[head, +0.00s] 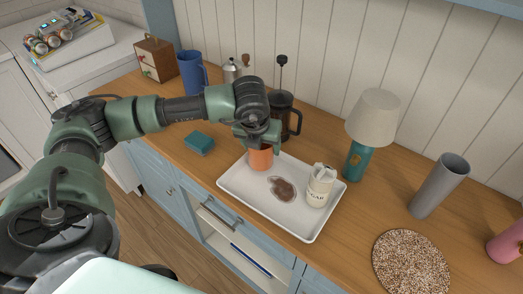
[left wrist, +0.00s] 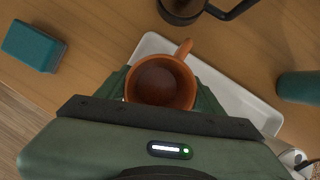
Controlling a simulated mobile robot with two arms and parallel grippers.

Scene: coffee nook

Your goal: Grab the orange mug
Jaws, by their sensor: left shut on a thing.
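The orange mug (head: 261,159) stands upright at the back left of the white tray (head: 232,184) on the wooden counter. My left gripper (head: 258,140) reaches down over it from above and is shut on it. In the left wrist view the mug (left wrist: 160,82) sits between the green fingers, with its open top facing the camera and its handle pointing up and right. In the head view my gripper hides the mug's upper part. I cannot tell whether the mug touches the tray. My right gripper is not in view.
On the tray are a sugar jar (head: 319,186) and a brown patch (head: 282,189). A French press (head: 283,112) stands close behind. A teal sponge (head: 199,143) lies to the left, a lamp (head: 372,120) to the right. A round mat (head: 410,263) lies front right.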

